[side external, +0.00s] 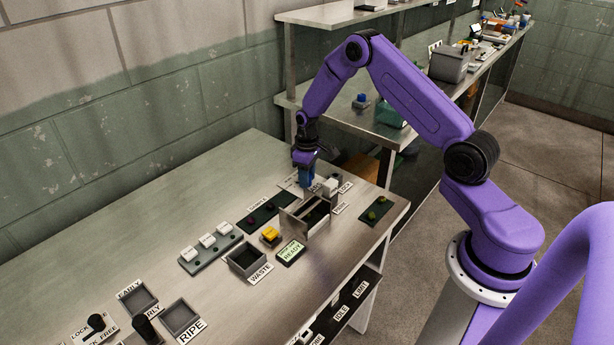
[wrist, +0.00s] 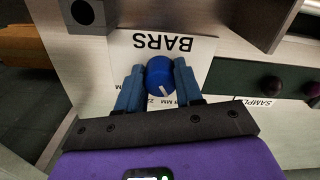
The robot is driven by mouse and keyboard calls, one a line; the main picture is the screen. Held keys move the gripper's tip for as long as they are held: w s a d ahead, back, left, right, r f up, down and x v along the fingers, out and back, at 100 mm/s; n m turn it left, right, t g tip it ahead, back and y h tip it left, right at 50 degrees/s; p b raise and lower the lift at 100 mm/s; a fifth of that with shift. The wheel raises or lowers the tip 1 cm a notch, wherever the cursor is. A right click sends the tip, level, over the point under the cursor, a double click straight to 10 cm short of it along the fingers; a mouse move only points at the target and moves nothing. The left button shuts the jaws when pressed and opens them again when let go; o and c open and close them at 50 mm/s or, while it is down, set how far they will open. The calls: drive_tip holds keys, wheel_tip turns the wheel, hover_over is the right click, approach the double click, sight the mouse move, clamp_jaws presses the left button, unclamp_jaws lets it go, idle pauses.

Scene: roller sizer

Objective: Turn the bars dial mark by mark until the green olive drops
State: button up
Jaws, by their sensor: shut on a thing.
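The bars dial (wrist: 160,76) is a round blue knob with a white pointer line, seen in the wrist view on a white card (wrist: 195,48) lettered BARS. My gripper (wrist: 158,70) is shut on the dial, one blue finger on each side. The pointer faces the lower edge of the picture, slightly right. The card's scale is mostly covered by the fingers. In the side view my gripper (side external: 306,182) reaches down beside the sizer box (side external: 318,222) and hides the dial. Two small green balls, perhaps olives (side external: 372,215), sit on a dark plate (side external: 364,217) right of the box.
A display reading READY (side external: 290,252), a yellow button (side external: 270,234) and a WASTE bin (side external: 247,262) stand in front. A dark SAMPLE strip (side external: 264,214) with dark red balls lies left of the box. White switches (side external: 207,240) are farther left. The back-left bench is clear.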

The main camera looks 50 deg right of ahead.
drive_tip(key=shift+s+m, duration=0.2)
drive_tip(key=shift+m, duration=0.7)
drive_tip(key=o, duration=1)
drive_tip(key=shift+w+r, duration=0.15)
drive_tip(key=shift+r, duration=0.3)
wheel_tip(320, 180, up, 16)
drive_tip(key=shift+r, duration=0.25)
